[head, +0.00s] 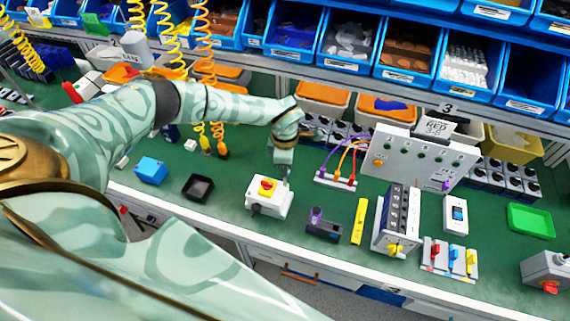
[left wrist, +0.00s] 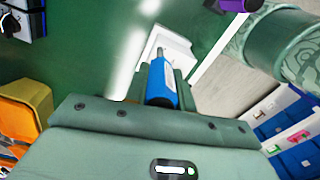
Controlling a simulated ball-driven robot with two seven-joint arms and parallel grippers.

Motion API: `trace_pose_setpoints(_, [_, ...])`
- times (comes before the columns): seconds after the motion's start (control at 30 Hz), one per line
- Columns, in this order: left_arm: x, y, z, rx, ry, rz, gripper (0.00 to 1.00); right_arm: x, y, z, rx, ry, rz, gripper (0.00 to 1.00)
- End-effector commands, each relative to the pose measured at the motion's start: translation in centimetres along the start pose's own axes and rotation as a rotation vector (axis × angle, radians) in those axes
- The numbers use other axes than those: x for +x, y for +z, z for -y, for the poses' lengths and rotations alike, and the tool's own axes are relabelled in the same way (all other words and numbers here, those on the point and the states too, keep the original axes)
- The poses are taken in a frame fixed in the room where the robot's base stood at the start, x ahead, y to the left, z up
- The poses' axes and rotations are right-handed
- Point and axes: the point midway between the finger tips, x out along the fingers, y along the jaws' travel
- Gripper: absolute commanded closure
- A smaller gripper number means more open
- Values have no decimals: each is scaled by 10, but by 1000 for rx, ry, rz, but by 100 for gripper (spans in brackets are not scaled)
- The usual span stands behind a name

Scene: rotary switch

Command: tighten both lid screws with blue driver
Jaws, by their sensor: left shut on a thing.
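The white switch box (head: 270,197) with a yellow plate and red rotary knob (head: 267,187) sits on the green bench. My left gripper (head: 284,168) is above its right rear side and points down. In the left wrist view it is shut on the blue driver (left wrist: 161,84), whose metal shaft points toward the white box (left wrist: 177,45). The shaft tip overlaps the box lid's edge; I cannot tell whether it touches a screw. The lid screws are too small or hidden to make out. My right gripper is not in view.
A purple-and-dark device (head: 323,224) and yellow bar (head: 359,221) lie right. A cable panel (head: 336,180) stands behind right. The bench's front edge is close.

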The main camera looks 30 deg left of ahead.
Motion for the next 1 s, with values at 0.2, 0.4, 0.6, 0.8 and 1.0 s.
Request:
trace_pose_setpoints(0.2, [2, -1, 0, 325, 0, -2, 100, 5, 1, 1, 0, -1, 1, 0])
trace_pose_setpoints(0.4, [2, -1, 1, 656, -1, -1, 100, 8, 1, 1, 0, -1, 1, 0])
trace_pose_setpoints(0.6, [1, -1, 1, 699, -2, -1, 100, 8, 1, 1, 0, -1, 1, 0])
trace_pose_setpoints(0.8, [2, -1, 0, 761, -1, -2, 100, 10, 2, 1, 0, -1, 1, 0])
trace_pose_setpoints(1.0, [3, 0, 0, 1166, 0, -1, 100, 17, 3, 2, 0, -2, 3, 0])
